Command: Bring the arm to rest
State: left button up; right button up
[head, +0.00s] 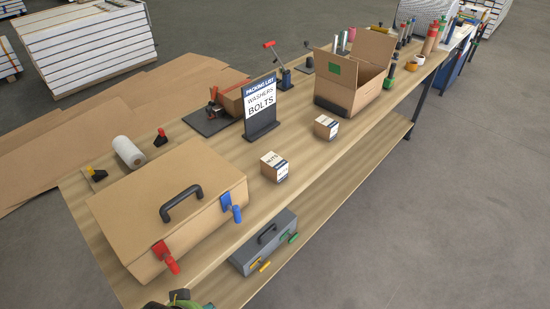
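Neither of my grippers shows in the head view, and no arm can be made out for certain. The workbench (235,222) runs from the lower left to the upper right. On it stand a large closed brown case (130,205) with a black handle, a red latch and a blue latch, a small carton (268,159) marked NUTS, and a second small carton (322,120). A packing list sign (261,104) reads WASHERS and BOLTS. An open cardboard box (378,48) stands farther back.
A grey toolbox (252,256) sits on the lower shelf (345,185). A white roll (128,152), a clamp fixture (212,112) and several bottles line the bench. A dark and green item (180,295) is cut off at the bottom edge. The floor (460,210) at right is clear.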

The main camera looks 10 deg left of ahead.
pick_arm(q)
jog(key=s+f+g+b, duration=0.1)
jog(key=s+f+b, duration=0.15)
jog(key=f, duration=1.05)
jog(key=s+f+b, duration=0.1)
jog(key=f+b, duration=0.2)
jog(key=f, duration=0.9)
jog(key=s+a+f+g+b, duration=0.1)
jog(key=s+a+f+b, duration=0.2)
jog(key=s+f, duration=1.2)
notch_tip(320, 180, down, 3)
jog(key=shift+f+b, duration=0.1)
jog(key=shift+b, duration=0.5)
